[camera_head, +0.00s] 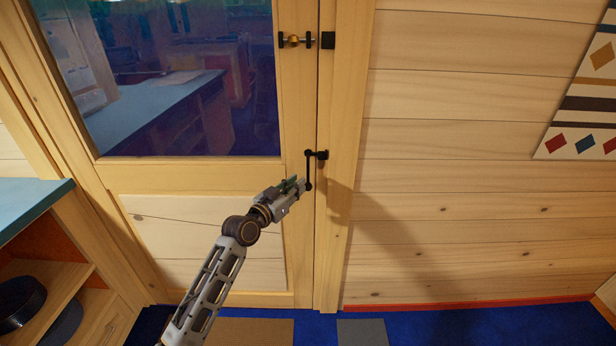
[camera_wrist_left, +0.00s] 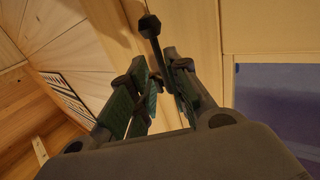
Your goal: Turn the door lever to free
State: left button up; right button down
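The black door lever (camera_head: 308,170) hangs down from its pivot near the right edge of the wooden door (camera_head: 200,225). A black catch piece (camera_head: 322,155) sits on the frame beside the pivot. My left gripper (camera_head: 299,185) reaches in from the lower left to the lever's lower end. In the left wrist view, the lever (camera_wrist_left: 153,40) with its black knob-like end runs down between the two green-padded fingers (camera_wrist_left: 162,80). The fingers are partly open, with a gap between them; whether they touch the lever is unclear. My right gripper is not in view.
A small bolt with a brass knob (camera_head: 294,41) sits higher on the door, with a black keeper (camera_head: 328,40) on the frame. A shelf unit with a teal top (camera_head: 30,205) stands at the left. The plank wall (camera_head: 450,200) at the right is clear near the frame.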

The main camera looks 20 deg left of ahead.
aim_at(308, 183)
pick_arm(q)
jog(key=x, duration=0.6)
jog(key=shift+w, duration=0.2)
jog(key=shift+w+d, duration=0.15)
jog(key=shift+w, duration=0.15)
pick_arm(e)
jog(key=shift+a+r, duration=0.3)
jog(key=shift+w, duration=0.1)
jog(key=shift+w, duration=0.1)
pick_arm(q)
grip_shut()
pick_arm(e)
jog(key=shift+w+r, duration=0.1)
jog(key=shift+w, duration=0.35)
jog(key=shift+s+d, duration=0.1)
